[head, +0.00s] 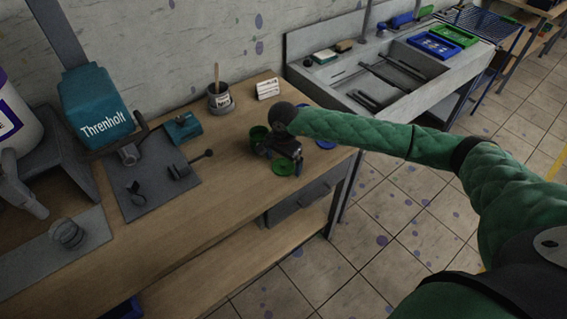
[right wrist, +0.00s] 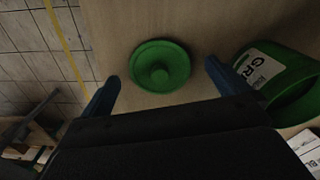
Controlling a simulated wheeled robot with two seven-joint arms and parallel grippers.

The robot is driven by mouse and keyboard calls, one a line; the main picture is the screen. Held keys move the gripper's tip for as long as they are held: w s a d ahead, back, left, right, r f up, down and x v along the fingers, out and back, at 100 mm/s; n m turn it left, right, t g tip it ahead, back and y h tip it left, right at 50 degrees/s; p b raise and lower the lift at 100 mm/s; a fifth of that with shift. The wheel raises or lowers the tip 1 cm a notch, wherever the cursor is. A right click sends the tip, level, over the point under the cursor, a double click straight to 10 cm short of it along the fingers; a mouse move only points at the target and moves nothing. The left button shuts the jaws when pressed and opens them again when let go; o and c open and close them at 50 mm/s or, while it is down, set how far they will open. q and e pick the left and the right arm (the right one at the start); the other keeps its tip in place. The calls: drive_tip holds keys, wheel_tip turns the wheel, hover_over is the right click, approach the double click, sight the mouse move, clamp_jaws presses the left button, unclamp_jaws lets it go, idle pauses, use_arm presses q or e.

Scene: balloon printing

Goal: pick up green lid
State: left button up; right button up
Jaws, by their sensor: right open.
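In the head view the right gripper (head: 284,152) is over the lid. A green pot (right wrist: 272,82) with a white label stands close by the lid; it also shows in the head view (head: 258,135). My left gripper is not in view.
A blue lid (head: 325,142) lies just right of the gripper near the table's edge. A labelled cup with a stick (head: 219,101) and a white box (head: 267,89) stand behind. A teal Threnholt machine (head: 98,110) is at the left. The front of the wooden table (head: 200,215) is clear.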

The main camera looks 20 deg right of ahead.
drive_tip(key=shift+f, duration=0.25)
drive_tip(key=shift+c, duration=0.4)
drive_tip(key=c, duration=1)
drive_tip(key=shift+r, duration=0.1)
